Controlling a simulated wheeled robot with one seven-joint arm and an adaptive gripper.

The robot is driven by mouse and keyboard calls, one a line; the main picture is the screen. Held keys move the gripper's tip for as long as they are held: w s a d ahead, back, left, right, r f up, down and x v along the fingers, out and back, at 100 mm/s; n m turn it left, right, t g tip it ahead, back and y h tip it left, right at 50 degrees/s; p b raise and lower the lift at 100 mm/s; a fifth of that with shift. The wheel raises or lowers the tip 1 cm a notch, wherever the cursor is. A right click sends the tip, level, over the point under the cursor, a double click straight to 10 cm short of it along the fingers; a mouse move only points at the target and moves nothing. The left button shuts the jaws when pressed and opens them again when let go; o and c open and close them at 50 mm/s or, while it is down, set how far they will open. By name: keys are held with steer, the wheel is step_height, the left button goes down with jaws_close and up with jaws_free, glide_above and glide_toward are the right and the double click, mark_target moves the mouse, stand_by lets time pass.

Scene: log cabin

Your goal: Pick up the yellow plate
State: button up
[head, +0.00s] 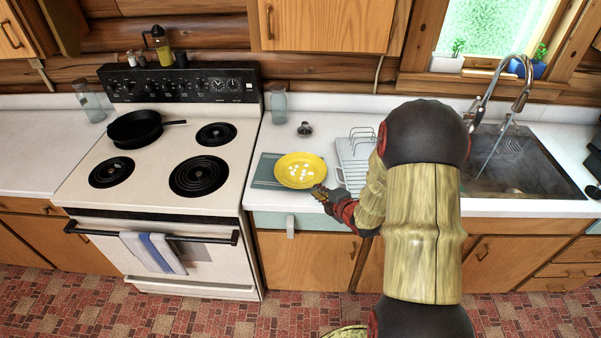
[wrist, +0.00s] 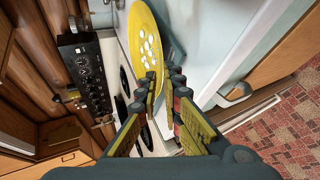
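The yellow plate (head: 299,170) with white spots in its middle lies on a grey-green board on the counter, right of the stove. In the wrist view the plate (wrist: 148,45) fills the top middle, beyond the fingertips. My gripper (head: 321,193) is at the plate's lower right rim in the head view. In the wrist view the two fingers of my gripper (wrist: 164,82) stand apart with a gap between them, and the plate's near rim is close to the tips. Whether the fingers touch the rim is unclear.
The board (head: 266,172) shows left of the plate. A white dish rack (head: 352,160) stands close on the right, partly behind my arm. A small dark metal object (head: 305,129) and a glass bottle (head: 279,107) are behind. The stove (head: 150,190) holds a black pan (head: 135,128).

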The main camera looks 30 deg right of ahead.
mark_target(312, 185)
steer(key=x, duration=0.5)
steer(key=shift+d+f+b, duration=0.1)
steer(key=shift+d+b, duration=0.05)
steer(key=shift+b, duration=0.25)
steer(key=shift+w, duration=0.25)
jaws_close()
